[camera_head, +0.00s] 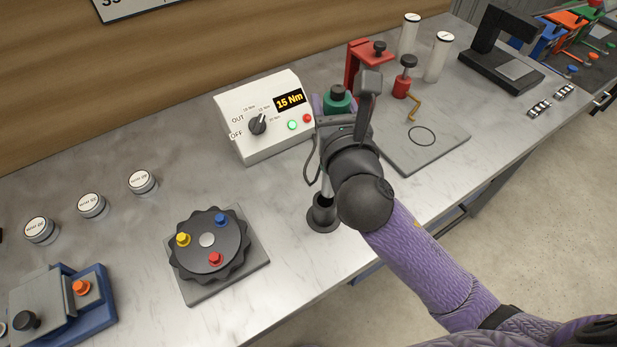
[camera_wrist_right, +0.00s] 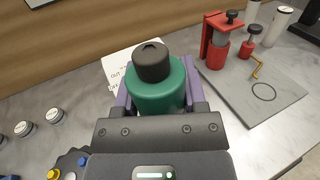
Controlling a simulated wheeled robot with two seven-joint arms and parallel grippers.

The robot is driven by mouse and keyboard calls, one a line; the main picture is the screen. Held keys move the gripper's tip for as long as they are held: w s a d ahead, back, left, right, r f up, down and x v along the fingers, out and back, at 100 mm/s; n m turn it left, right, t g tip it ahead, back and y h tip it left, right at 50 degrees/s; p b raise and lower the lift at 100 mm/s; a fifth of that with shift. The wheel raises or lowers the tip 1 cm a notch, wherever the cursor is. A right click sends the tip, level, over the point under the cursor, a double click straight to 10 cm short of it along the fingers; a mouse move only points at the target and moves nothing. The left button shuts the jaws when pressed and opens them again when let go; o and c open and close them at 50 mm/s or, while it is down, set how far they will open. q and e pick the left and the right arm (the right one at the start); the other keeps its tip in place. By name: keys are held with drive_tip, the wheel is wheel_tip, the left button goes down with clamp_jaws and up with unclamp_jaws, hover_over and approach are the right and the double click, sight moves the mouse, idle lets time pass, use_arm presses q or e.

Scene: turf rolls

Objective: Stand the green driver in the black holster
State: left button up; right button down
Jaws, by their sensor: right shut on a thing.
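The green driver (camera_head: 338,99) is upright, with a black cap on its top. It also shows large in the right wrist view (camera_wrist_right: 157,98). My right gripper (camera_head: 331,112) is shut on its green body, with purple fingers on either side in the right wrist view (camera_wrist_right: 157,90). The black holster (camera_head: 323,216) stands on the bench below the gripper. A grey shaft shows between gripper and holster mouth; I cannot tell whether its tip is inside. My wrist hides part of the driver. My left gripper is not in view.
A white torque box (camera_head: 262,115) reading 15 Nm stands behind, close to the gripper. A black knobbed dial (camera_head: 208,244) sits left of the holster. A grey plate (camera_head: 425,135) with a red clamp (camera_head: 365,66) lies right. The bench's front edge is close.

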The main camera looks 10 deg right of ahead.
drive_tip(key=f+b, duration=0.1)
drive_tip(key=f, duration=0.2)
drive_tip(key=f+b, duration=0.2)
drive_tip(key=f, duration=0.1)
drive_tip(key=f+b, duration=0.2)
drive_tip(key=f, duration=0.1)
drive_tip(key=shift+a+f, duration=0.25)
drive_tip(key=shift+f, duration=0.05)
drive_tip(key=c, duration=0.6)
unclamp_jaws()
drive_tip(key=shift+f+b, duration=0.15)
drive_tip(key=shift+b, duration=0.2)
drive_tip(key=o, duration=0.5)
drive_tip(key=shift+c, duration=0.2)
